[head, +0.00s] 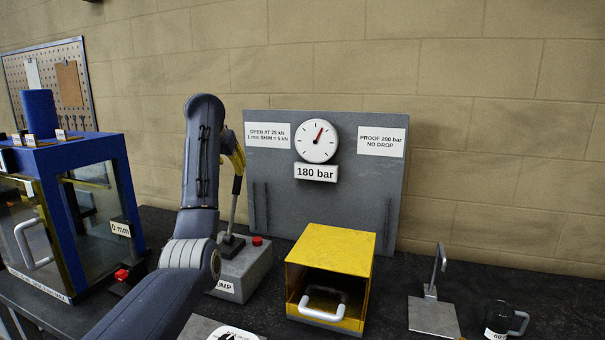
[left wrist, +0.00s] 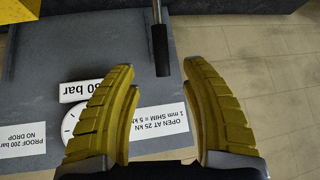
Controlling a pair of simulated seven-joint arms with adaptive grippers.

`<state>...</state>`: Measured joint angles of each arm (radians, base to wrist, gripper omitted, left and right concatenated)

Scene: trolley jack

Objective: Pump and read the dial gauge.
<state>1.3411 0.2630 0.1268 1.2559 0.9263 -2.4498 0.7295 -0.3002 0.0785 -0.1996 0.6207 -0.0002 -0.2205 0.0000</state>
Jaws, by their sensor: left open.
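The dial gauge (head: 317,141) is a round white dial with a red needle pointing up and slightly right. It is on a grey panel (head: 345,203), above a plate (head: 316,173) reading "180 bar". The pump (head: 240,272) is a grey block with a red button and an upright lever (head: 234,207). My left gripper (head: 236,160) has yellow fingers and is at the lever's upper end, partly hidden by my arm. In the left wrist view its fingers (left wrist: 158,74) are apart, with the dark lever grip (left wrist: 160,45) in line with the gap. I cannot tell whether they touch.
A blue-framed press (head: 98,150) with clear sides stands at left, with a red button beside it. A metal stand (head: 434,315) and a dark weight (head: 497,316) are at front right.

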